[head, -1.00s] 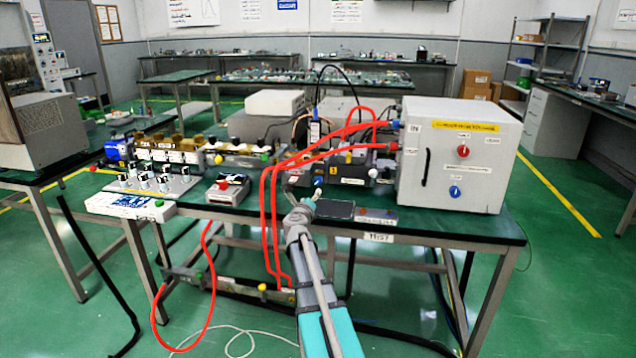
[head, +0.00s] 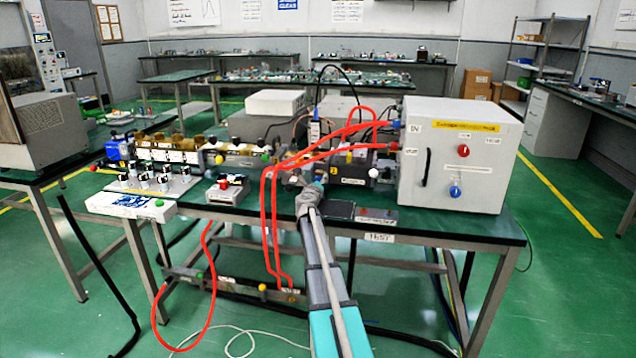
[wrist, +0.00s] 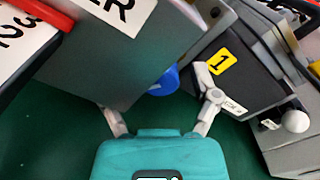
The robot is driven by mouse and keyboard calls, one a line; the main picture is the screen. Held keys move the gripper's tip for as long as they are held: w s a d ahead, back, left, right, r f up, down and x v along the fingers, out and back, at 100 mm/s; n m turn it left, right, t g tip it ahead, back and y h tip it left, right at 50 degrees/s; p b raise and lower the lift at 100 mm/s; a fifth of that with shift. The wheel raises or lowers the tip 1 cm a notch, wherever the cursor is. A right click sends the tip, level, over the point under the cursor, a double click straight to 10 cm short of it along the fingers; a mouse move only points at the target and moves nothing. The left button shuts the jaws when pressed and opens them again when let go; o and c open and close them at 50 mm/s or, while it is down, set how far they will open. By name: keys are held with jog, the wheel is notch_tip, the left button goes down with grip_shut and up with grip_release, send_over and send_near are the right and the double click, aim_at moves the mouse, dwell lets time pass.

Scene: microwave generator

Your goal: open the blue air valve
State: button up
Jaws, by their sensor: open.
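A round blue knob (wrist: 165,80) shows in the wrist view, partly covered by a grey box whose label ends in "ER" (wrist: 152,42). I cannot read which label belongs to the knob. My gripper (wrist: 158,96) is open, with the knob between and just beyond its fingers. The right finger is beside the block marked 1 (wrist: 235,75); the left fingertip is hidden behind the grey box. Contact with the knob cannot be told. In the head view my gripper (head: 306,182) is at the bench's middle and the knob there is hidden. Another blue knob (head: 455,191) is on the white cabinet.
Red hoses (head: 266,215) hang just left of my arm and run up to the white cabinet (head: 478,185). A dark flat device (head: 336,211) lies right of my wrist. A white knob (wrist: 295,121) sticks out at the right in the wrist view.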

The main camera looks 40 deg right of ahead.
jog(key=shift+d, duration=0.1)
grip_shut()
dwell(0.4)
jog(key=shift+n, duration=1.5)
grip_release()
